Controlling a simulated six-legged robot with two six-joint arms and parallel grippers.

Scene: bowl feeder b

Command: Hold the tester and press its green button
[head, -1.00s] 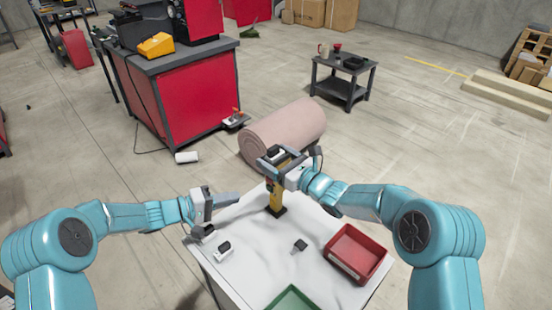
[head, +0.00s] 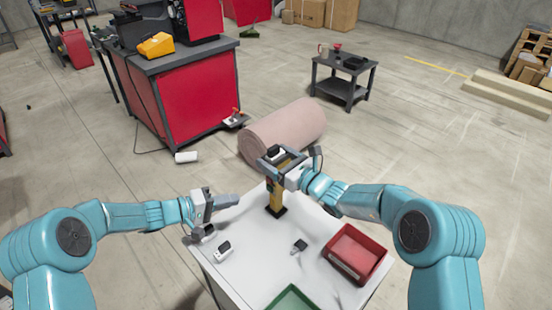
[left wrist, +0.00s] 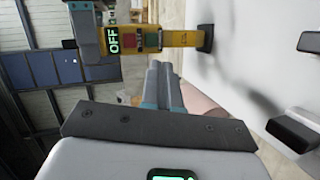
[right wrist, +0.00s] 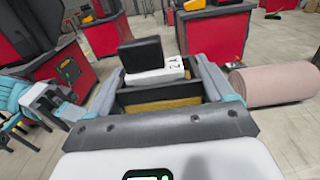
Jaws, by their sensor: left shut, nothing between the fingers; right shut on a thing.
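The yellow tester (head: 275,197) stands upright on its black base near the table's back corner. My right gripper (head: 279,157) is shut on its top part. In the right wrist view, a white block marked 2A (right wrist: 155,73) with a black end sits on top of the tester, between the fingers (right wrist: 165,88). My left gripper (head: 238,200) is shut and empty, left of the tester and apart from it. In the left wrist view, the tester (left wrist: 180,39) lies sideways across the top, showing OFF, a red patch and the green button (left wrist: 153,40). The left fingertips (left wrist: 160,66) point towards it.
On the white table (head: 250,270) are a white-and-black block (head: 223,248), another near my left gripper (head: 208,232) and a dark piece (head: 300,246). A red bin (head: 355,253) is at right, a green bin (head: 293,298) at front. A pink roll (head: 285,130) lies behind.

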